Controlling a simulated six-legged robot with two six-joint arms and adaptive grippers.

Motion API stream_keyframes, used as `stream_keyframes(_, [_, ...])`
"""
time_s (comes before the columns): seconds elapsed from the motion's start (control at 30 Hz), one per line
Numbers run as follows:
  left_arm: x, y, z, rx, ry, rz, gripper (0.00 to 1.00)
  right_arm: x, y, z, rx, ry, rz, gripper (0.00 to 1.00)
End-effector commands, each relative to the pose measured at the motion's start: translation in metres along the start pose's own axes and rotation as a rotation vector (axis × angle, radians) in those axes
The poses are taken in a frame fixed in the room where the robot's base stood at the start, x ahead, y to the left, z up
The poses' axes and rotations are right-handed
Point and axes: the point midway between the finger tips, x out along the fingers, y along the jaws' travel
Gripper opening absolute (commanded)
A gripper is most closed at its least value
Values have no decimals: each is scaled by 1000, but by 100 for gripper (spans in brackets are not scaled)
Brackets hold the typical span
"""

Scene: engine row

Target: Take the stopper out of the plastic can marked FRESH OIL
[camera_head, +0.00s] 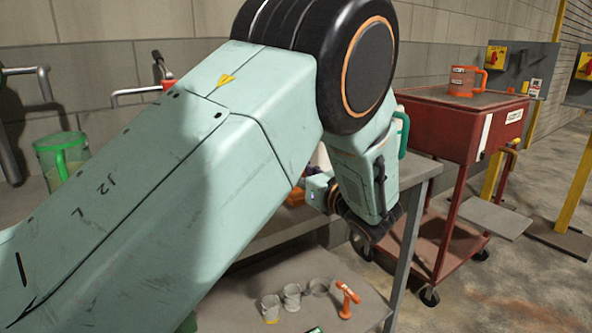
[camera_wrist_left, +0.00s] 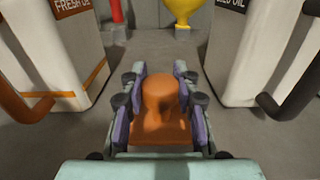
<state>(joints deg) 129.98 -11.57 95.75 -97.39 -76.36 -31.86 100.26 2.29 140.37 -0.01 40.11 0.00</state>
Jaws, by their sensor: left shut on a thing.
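My left gripper (camera_wrist_left: 158,82) is shut on an orange-brown stopper (camera_wrist_left: 160,112) in the left wrist view. The can marked FRESH OIL (camera_wrist_left: 80,48), white with an orange stripe and orange handle, stands on the left of that view, apart from the fingers. A second white can (camera_wrist_left: 240,50), its label partly cut off and ending in OIL, stands on the right. Grey surface shows beyond the stopper; its underside is hidden. In the head view my left arm hides most of the bench top, and only part of the gripper shows. My right gripper is not in view.
A green-handled jug (camera_head: 62,156) stands on the left of the bench. Several grey cups and an orange tool (camera_head: 347,298) are on the lower shelf (camera_head: 370,310). A red cart (camera_head: 455,135) with an orange jug (camera_head: 461,82) stands at the right. A yellow funnel-shaped thing (camera_wrist_left: 183,10) is beyond the stopper.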

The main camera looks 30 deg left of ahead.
Motion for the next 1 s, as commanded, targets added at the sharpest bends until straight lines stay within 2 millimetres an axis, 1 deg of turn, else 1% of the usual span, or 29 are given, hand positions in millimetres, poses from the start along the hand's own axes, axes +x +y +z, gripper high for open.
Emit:
stream_keyframes(0.1, [0,0,0,0,0,0,0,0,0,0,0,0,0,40])
stream_keyframes(0.13, [0,0,0,0,0,0,33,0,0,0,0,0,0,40])
stream_keyframes(0.4, [0,0,0,0,0,0,56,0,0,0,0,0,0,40])
stream_keyframes(0.43, [0,0,0,0,0,0,57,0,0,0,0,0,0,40])
stream_keyframes(0.67, [0,0,0,1,1,0,57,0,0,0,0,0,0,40])
stream_keyframes(0.77, [0,0,3,0,0,0,57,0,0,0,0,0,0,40])
stream_keyframes(0.87, [0,0,14,-1,-2,0,57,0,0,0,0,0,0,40])
stream_keyframes(1.0, [0,0,39,-4,-1,0,57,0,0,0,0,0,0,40])
